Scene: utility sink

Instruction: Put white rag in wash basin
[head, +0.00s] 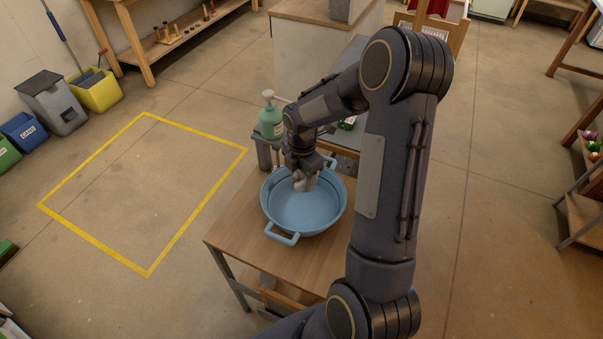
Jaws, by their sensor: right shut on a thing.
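A round blue wash basin (306,213) with side handles stands on a small wooden table. My right gripper (304,180) is over the far part of the basin, pointing down. It is shut on the white rag (300,184), a small pale bunch that shows just under the fingers, above or inside the basin. I cannot tell whether the rag touches the basin floor. My right arm crosses the picture and hides part of the table. My left gripper is not in view.
A green pump bottle (270,118) stands behind the basin. The wooden table (238,225) has bare room left of the basin. Yellow tape (195,218) outlines a square on the open floor. Bins (52,103) line the left wall.

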